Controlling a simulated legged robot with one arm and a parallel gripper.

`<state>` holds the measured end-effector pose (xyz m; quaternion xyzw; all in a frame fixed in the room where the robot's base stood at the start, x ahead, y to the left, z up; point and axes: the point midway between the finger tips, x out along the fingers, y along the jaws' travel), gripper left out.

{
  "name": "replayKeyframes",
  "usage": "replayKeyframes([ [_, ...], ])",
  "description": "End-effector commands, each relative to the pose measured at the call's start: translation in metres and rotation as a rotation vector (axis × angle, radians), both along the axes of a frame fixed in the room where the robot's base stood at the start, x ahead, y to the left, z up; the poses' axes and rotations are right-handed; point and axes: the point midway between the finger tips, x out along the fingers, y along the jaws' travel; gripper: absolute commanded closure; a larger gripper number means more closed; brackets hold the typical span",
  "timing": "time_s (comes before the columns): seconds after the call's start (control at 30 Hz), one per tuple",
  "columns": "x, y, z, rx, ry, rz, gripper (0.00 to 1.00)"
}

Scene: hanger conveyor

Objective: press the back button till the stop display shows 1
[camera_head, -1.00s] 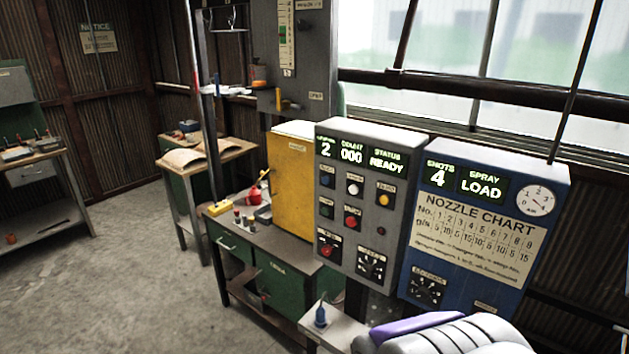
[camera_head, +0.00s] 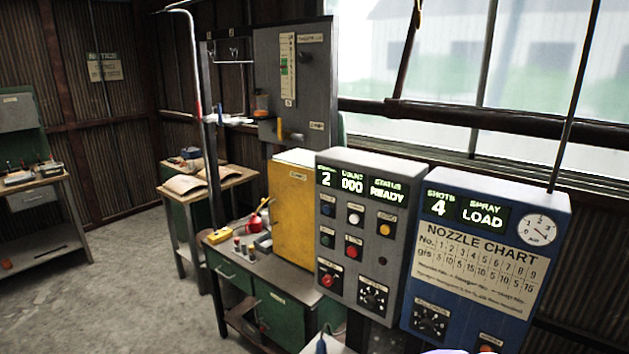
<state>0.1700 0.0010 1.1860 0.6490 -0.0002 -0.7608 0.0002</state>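The grey control panel (camera_head: 345,268) stands right of centre. Its top left display (camera_head: 326,178) shows 2; the small label above it is too blurred to read. Beside it, the count display (camera_head: 352,181) shows 000 and the status display (camera_head: 386,191) shows READY. Below are a blue button (camera_head: 327,209), a white button (camera_head: 354,217), a yellow button (camera_head: 385,229), a green button (camera_head: 326,240), a red button (camera_head: 352,252) and a larger red button (camera_head: 328,280). Their labels are too small to tell which is back. My gripper does not show.
A blue cabinet (camera_head: 408,290) with SHOTS 4, SPRAY LOAD and a nozzle chart (camera_head: 476,262) adjoins on the right. A yellow cabinet (camera_head: 291,215) and a green workbench (camera_head: 277,308) stand left. Open concrete floor (camera_head: 130,290) lies at the left.

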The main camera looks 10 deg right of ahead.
Motion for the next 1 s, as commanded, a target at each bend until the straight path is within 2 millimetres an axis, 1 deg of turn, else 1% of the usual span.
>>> replayKeyframes([
  [0.07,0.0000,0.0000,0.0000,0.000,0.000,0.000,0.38],
  [0.7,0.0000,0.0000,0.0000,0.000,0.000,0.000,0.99],
  [0.73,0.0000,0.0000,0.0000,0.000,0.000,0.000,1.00],
  [1.0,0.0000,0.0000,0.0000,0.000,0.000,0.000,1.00],
])
